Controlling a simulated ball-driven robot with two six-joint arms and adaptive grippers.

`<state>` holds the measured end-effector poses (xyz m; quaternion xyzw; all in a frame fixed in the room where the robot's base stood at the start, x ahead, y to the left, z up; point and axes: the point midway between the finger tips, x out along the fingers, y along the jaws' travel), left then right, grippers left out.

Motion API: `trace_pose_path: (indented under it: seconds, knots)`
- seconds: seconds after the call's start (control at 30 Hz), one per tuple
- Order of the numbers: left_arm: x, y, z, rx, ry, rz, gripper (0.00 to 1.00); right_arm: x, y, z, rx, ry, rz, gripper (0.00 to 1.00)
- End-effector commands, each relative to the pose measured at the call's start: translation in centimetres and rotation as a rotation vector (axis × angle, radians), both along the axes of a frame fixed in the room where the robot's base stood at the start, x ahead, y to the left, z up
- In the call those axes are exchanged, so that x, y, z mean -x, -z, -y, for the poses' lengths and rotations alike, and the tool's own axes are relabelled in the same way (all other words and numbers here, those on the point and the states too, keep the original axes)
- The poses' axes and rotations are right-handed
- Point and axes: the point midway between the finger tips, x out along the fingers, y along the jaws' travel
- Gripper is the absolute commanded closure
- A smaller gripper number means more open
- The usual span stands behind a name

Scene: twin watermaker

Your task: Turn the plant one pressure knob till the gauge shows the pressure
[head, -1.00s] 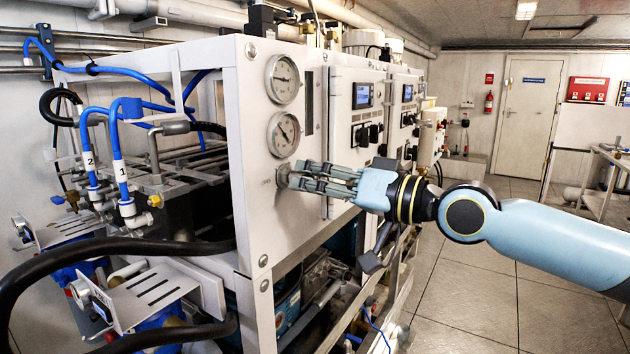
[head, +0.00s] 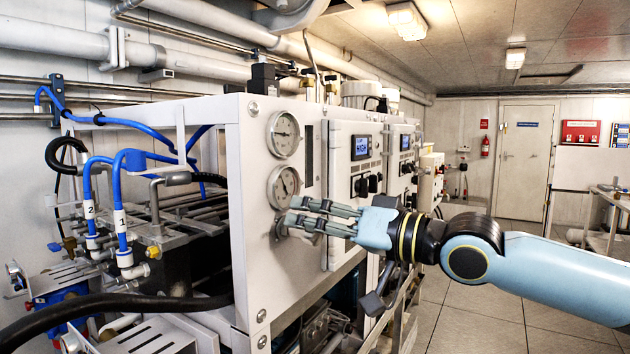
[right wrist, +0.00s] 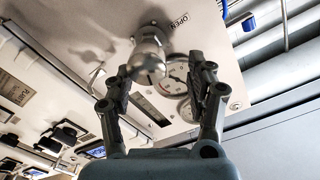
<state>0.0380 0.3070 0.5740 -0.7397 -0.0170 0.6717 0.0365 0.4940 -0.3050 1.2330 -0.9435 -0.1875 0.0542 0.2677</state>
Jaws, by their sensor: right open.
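My right gripper (head: 291,211) is at the front panel of the white cabinet (head: 262,290), just below two round gauges. In the right wrist view its fingers (right wrist: 160,82) are spread on either side of a metal knob (right wrist: 148,64), with gaps visible. An "OPEN" label (right wrist: 179,22) is beside the knob. In the head view the fingers cover most of the knob. The upper gauge (head: 284,134) and lower gauge (head: 284,187) face forward; their numbers are too small to read. My left gripper is not in view.
Control boxes with lit screens (head: 361,147) and dark switches stand right of the gauges. Blue hoses (head: 122,185) and a black hose (head: 110,303) run at the left. Open floor (head: 480,315) lies at the right.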

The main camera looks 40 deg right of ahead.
Motion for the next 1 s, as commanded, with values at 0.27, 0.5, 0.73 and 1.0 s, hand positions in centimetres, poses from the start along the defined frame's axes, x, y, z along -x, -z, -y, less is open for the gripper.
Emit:
trace_pose_path:
  seconds: [0.27, 0.5, 0.73, 1.0]
  knots:
    - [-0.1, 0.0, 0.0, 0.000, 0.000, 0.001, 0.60, 0.0, -4.1, 0.0, 0.010, -0.002, 0.004, 0.44]
    - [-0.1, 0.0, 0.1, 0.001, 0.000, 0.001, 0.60, 0.0, -7.0, 0.0, 0.005, -0.001, 0.002, 0.44]
    - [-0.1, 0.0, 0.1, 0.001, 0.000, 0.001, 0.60, 0.0, -7.8, 0.0, 0.000, 0.001, 0.000, 0.44]
    - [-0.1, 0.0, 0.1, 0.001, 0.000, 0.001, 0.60, 0.0, -7.8, 0.0, -0.001, 0.001, 0.000, 0.44]
